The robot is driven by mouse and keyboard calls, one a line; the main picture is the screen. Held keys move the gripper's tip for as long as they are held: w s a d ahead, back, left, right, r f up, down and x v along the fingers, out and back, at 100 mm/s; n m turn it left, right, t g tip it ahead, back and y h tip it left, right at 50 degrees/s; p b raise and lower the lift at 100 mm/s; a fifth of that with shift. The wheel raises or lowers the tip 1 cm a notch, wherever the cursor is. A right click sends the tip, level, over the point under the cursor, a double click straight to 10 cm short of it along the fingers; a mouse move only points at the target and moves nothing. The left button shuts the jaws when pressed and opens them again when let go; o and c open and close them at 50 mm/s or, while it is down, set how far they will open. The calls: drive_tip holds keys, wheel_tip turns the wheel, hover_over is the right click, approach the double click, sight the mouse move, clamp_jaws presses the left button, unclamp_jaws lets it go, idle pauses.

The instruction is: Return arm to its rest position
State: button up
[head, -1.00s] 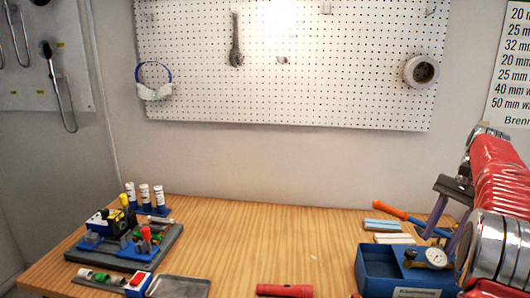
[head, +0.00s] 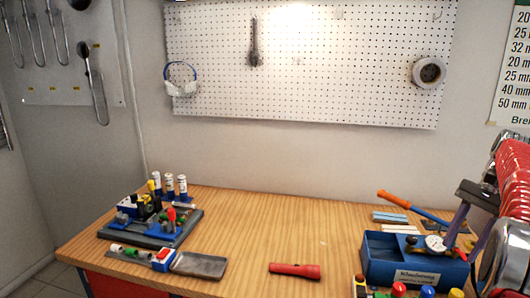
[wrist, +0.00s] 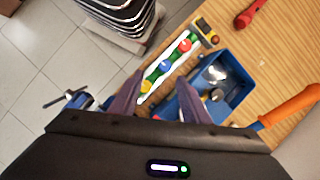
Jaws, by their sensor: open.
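My arm shows at the right edge of the head view, with a red ribbed sleeve and silver rings. My gripper (head: 459,232) is there in front of the blue box's right side, its purple-grey fingers pointing down. In the wrist view my gripper (wrist: 158,102) has its two fingers spread apart, with nothing between them that I can see it hold. The strip with coloured knobs (wrist: 167,65) and the blue box (wrist: 238,72) lie below and beyond the fingers. Part of the arm is cut off by the frame.
The wooden bench has a blue box (head: 377,271), an orange-handled tool (head: 393,199) and a red flashlight (head: 295,270). A block fixture (head: 150,235) and grey tray (head: 200,264) sit left. A pegboard (head: 310,75) hangs behind.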

wheel_tip(320, 180, down, 5)
drive_tip(key=d, duration=0.1)
drive_tip(key=s+a+f+n+t+h, duration=0.1)
drive_tip(key=a+f+n+h, duration=0.2)
drive_tip(key=a, duration=0.4)
drive_tip(key=s+a+r+n+t, duration=0.1)
drive_tip(key=s+a, duration=0.4)
drive_tip(key=a, duration=0.5)
drive_tip(key=s+a+r+n+t, duration=0.1)
drive_tip(key=s+a+n+t, duration=0.2)
drive_tip(key=s+a+n, duration=0.3)
drive_tip(key=s+a+r+n+t+h, duration=0.1)
drive_tip(key=s+a+n, duration=0.2)
drive_tip(key=a, duration=1.1)
drive_tip(key=s, duration=0.3)
drive_tip(key=shift+a+r+n+t, duration=0.3)
drive_tip(key=shift+n+t, duration=0.1)
drive_tip(key=shift+c, duration=0.5)
